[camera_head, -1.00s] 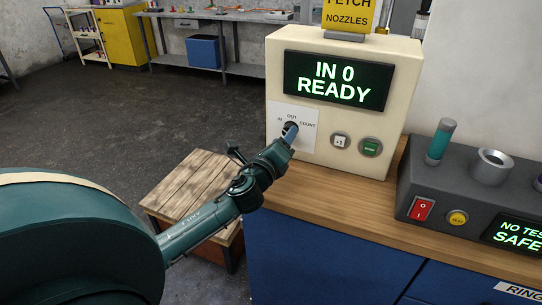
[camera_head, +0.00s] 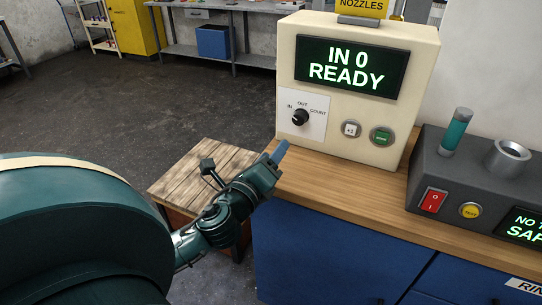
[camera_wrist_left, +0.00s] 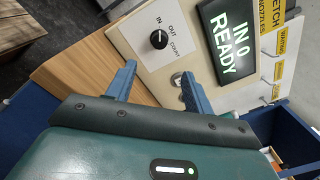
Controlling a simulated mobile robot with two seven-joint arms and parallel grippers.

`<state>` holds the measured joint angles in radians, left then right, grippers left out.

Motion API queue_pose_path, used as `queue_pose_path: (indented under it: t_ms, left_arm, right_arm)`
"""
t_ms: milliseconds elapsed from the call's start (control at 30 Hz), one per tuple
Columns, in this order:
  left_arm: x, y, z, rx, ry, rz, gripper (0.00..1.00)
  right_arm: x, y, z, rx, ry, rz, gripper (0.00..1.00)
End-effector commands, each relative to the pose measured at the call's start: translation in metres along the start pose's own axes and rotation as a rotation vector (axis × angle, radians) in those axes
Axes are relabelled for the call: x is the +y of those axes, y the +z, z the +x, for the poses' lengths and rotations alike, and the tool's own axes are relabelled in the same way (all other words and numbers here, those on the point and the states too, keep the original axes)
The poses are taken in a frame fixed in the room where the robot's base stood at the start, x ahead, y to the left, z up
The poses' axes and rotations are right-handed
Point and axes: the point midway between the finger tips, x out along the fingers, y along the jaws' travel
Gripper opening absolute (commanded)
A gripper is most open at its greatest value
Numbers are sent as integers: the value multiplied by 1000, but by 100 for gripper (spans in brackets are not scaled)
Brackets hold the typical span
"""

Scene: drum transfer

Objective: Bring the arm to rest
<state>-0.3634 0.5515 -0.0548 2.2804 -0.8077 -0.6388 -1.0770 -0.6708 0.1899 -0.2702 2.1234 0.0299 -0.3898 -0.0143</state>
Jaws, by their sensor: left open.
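My left gripper (camera_head: 279,151) is open and empty, in front of and below the cream counter box (camera_head: 286,60), by the left edge of the wooden worktop (camera_head: 330,187). In the left wrist view its two blue fingers (camera_wrist_left: 158,80) are spread with nothing between them. The black selector knob (camera_head: 300,117), marked IN, OUT and COUNT, is clear of the fingers; it also shows in the left wrist view (camera_wrist_left: 158,40). The box's display (camera_head: 350,67) reads "IN 0 READY". My right gripper is not in view.
A low wooden crate or stool (camera_head: 190,172) stands beside the blue cabinet (camera_head: 315,245), close behind my left arm. A grey console (camera_head: 432,165) with a red switch (camera_head: 432,200) sits at the right. Open floor (camera_head: 130,105) lies at the left.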

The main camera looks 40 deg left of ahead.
Motion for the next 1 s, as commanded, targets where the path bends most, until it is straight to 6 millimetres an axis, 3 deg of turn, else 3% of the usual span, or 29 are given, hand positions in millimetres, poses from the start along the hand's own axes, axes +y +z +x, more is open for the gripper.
queue_pose_path:
  t_ms: [300, 433, 600, 700, 1000]
  left_arm:
    - [1, -1, 0, 1, 7, -12, 52]
    - [21, -11, -12, 7, 129, -221, 52]
    - [72, -60, -65, -16, 552, -839, 52]
    - [87, -89, -100, -55, 778, -1106, 52]
    - [89, -148, -184, -187, 1276, -1538, 52]
  right_arm:
    - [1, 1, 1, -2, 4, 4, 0]
    - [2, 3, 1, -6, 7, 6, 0]
    - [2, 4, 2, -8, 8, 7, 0]
    - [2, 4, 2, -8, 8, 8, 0]
    - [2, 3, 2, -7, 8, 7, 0]
